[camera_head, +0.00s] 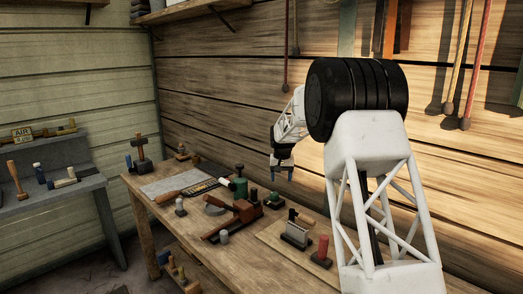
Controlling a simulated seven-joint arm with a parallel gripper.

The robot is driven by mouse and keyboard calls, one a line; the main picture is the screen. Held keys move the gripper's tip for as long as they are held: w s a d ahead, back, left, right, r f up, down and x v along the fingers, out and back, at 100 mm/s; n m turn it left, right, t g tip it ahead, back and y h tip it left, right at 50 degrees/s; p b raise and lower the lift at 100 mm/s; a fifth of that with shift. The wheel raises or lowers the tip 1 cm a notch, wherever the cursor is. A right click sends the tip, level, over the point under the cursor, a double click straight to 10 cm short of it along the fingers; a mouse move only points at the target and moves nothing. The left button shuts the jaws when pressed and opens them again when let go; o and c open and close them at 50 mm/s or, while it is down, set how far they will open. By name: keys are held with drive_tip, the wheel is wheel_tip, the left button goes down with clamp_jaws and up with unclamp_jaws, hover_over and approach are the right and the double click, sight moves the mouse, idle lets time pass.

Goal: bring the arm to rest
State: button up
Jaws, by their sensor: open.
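My gripper (282,172) hangs in the air above the workbench, near the wooden wall, with its fingers pointing down. Its jaws are small in this view, are apart, and hold nothing that I can see. My white lattice arm with a black joint fills the right of the view and hides part of the bench and wall behind it.
The wooden workbench (150,209) carries a red-brown tool (240,214), a green container (241,187), a grey block (295,233) and a red-topped piece (322,250). A grey side bench (88,190) stands left. Straps and long-handled tools (465,70) hang on the right wall.

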drive_tip(key=s+d+r, duration=0.2)
drive_tip(key=s+r, duration=0.4)
drive_tip(key=s, duration=0.5)
drive_tip(key=s+d+r+t, duration=0.1)
drive_tip(key=s+d+r, duration=0.3)
drive_tip(key=s, duration=0.7)
drive_tip(key=s+d+r, duration=0.1)
drive_tip(key=s+r, duration=0.6)
drive_tip(key=s, duration=0.4)
drive_tip(key=s+d+f, duration=0.1)
drive_tip(key=s+f, duration=0.1)
drive_tip(key=s, duration=1)
drive_tip(key=s+d+f, duration=0.1)
drive_tip(key=s+f, duration=0.1)
drive_tip(key=s, duration=1)
drive_tip(key=s+d+f+t, duration=0.1)
drive_tip(key=s+f, duration=0.2)
drive_tip(key=s, duration=0.9)
drive_tip(key=shift+s, duration=0.25)
idle(0.9)
